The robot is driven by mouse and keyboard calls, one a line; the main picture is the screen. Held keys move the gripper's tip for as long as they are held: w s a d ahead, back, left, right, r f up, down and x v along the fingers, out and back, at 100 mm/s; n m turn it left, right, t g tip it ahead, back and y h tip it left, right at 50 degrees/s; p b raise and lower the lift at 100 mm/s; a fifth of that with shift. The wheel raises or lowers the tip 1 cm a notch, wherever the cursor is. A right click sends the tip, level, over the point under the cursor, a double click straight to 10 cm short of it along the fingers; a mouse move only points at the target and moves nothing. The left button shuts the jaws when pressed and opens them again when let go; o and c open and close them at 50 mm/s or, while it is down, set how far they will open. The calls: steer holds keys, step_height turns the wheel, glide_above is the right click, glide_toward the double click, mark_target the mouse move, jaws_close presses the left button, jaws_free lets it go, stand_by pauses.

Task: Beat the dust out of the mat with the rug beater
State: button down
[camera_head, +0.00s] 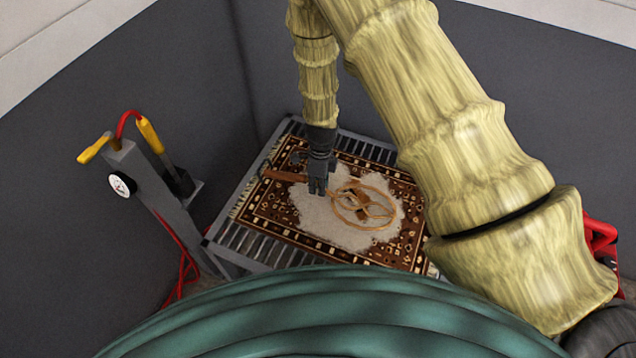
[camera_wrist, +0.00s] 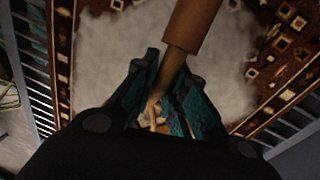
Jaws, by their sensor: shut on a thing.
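The patterned brown mat (camera_head: 258,212) lies flat on a slatted metal rack. A pale grey patch of dust (camera_head: 318,216) covers much of its middle. The rug beater has a looped cane head (camera_head: 364,207) and a brown handle (camera_head: 284,175). The head appears over the right part of the dust patch; I cannot tell whether it touches the mat. My gripper (camera_head: 318,188) is shut on the beater near where the handle meets the cane. In the wrist view the brown handle (camera_wrist: 194,25) runs up from between my fingers (camera_wrist: 163,100), with dust and mat behind it.
The slatted rack (camera_head: 222,246) stands in a corner between dark grey walls (camera_head: 180,60). At the left is a grey post (camera_head: 160,195) with a gauge (camera_head: 122,185), yellow-handled tools (camera_head: 150,135) and a red hose (camera_head: 185,265). A red object (camera_head: 600,235) shows at the far right.

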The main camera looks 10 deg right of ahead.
step_height(320, 180, down, 2)
steer(key=shift+f, duration=0.1)
step_height(320, 180, up, 4)
steer(key=p, duration=0.3)
stand_by(0.3)
step_height(320, 180, down, 4)
steer(key=shift+f+b, duration=0.1)
steer(key=shift+b, duration=0.75)
steer(key=shift+r+p, duration=1.7)
steer(key=shift+r, duration=0.4)
